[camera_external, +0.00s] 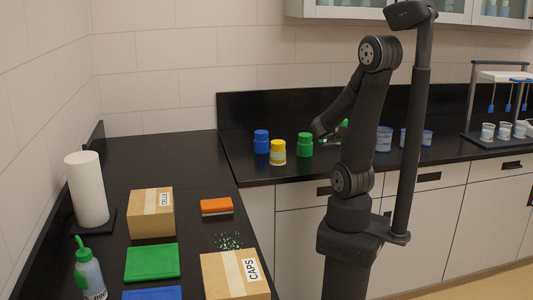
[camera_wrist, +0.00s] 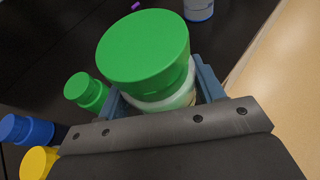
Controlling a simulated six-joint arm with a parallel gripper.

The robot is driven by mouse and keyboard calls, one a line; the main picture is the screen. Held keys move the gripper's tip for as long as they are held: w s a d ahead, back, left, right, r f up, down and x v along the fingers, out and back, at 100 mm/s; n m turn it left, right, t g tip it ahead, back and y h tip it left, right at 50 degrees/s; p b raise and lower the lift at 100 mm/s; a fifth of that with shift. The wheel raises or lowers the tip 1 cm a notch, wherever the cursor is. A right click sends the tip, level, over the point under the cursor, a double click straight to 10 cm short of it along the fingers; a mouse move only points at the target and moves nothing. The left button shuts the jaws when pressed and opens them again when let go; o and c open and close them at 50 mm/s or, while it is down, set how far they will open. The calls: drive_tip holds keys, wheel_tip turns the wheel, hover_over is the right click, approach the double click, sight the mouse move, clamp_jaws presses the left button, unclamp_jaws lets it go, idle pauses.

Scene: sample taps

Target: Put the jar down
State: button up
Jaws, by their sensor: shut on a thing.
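A jar with a wide green lid (camera_wrist: 145,48) and a pale body fills the middle of the wrist view. My gripper (camera_wrist: 163,98) is shut on it, with one blue-grey finger on each side of the body. In the external view only a bit of its green (camera_external: 344,124) shows behind my arm, and my fingers are hidden there. The jar's base is hidden, so I cannot tell whether it touches the black counter (camera_external: 262,172).
A blue jar (camera_external: 261,141), a yellow jar (camera_external: 278,152) and another green jar (camera_external: 305,144) stand left of the held jar. Blue-banded containers (camera_external: 384,139) stand to its right. Boxes (camera_external: 152,213) and a paper roll (camera_external: 87,188) occupy the left counter.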

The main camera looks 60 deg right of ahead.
wheel_tip(320, 180, up, 5)
drive_tip(key=shift+f, duration=0.2)
drive_tip(key=w+a+r+n+t+y, duration=0.1)
drive_tip(key=w+a+n+t, duration=0.25)
drive_tip(key=w, duration=0.75)
drive_tip(key=w+a+r+n+t+y, duration=0.1)
drive_tip(key=w+a+r+n+t, duration=0.3)
drive_tip(key=w, duration=0.7)
drive_tip(key=w+a+f+n+t+y, duration=0.1)
drive_tip(key=w+a+n+t+y, duration=0.15)
drive_tip(key=w+a, duration=0.85)
drive_tip(key=w+a+n+t+y, duration=0.1)
drive_tip(key=w+a+n+y, duration=0.15)
drive_tip(key=w+a, duration=0.85)
drive_tip(key=s+a+f+n+t+y, duration=0.1)
drive_tip(key=s+a+n+y, duration=0.2)
drive_tip(key=a, duration=1.7)
drive_tip(key=a+f+n+y, duration=0.1)
drive_tip(key=a+n+y, duration=0.35)
drive_tip(key=a, duration=1.55)
drive_tip(key=s+a+f+n+g+y, duration=0.1)
drive_tip(key=s+a+n+y, duration=0.15)
drive_tip(key=s+a, duration=0.6)
drive_tip(key=s+a+f+n+y, duration=0.1)
drive_tip(key=s+a+y, duration=0.2)
drive_tip(key=a, duration=1)
drive_tip(key=shift+a+f, duration=0.15)
drive_tip(key=shift+f, duration=7.85)
drive_tip(key=shift+f, duration=0.1)
